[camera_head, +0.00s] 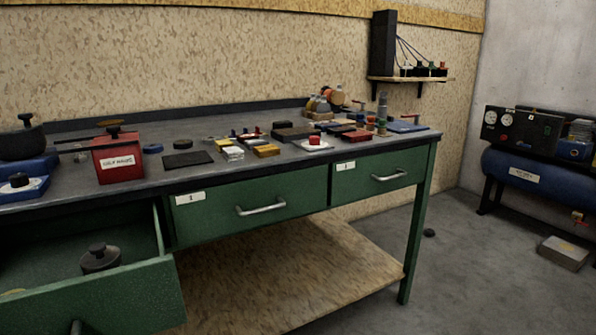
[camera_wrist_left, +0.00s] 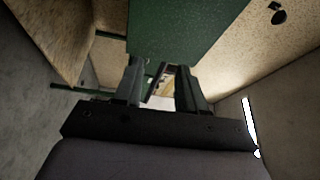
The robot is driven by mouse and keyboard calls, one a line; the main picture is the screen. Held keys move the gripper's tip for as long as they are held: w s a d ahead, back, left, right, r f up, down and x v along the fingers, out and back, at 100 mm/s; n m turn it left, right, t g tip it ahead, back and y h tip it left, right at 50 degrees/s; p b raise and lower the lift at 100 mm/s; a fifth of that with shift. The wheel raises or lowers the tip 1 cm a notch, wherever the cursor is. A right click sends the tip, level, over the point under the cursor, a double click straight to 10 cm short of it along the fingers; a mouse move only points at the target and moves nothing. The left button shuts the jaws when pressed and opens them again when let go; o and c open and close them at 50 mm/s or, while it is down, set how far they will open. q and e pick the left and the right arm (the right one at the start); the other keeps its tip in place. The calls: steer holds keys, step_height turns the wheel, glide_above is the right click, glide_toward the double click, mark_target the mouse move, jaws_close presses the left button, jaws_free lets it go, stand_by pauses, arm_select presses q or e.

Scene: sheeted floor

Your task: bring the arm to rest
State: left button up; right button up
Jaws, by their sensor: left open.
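Neither arm shows in the head view, and my right gripper is in neither view. In the head view the green workbench (camera_head: 300,178) has an open drawer (camera_head: 95,300) at the lower left, with a dark knobbed object (camera_head: 100,258) inside.
A red box (camera_head: 118,160) and several small parts stand on the bench top. Two other drawers (camera_head: 250,208) are shut. A wooden lower shelf (camera_head: 290,270) lies beneath. A blue tank (camera_head: 535,180) stands at right, with open floor (camera_head: 460,270) before it.

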arm_select(q)
steer(key=s+d+n+g+h+p, duration=0.2)
steer(key=s+n+g+p, duration=0.2)
steer(key=p, duration=0.7)
steer(key=s+d+f+n+g+h+p, duration=0.1)
steer(key=s+n+g+p, duration=0.3)
steer(key=n+p, duration=0.5)
steer(key=shift+d+h+p, duration=0.7)
steer(key=shift+p, duration=0.35)
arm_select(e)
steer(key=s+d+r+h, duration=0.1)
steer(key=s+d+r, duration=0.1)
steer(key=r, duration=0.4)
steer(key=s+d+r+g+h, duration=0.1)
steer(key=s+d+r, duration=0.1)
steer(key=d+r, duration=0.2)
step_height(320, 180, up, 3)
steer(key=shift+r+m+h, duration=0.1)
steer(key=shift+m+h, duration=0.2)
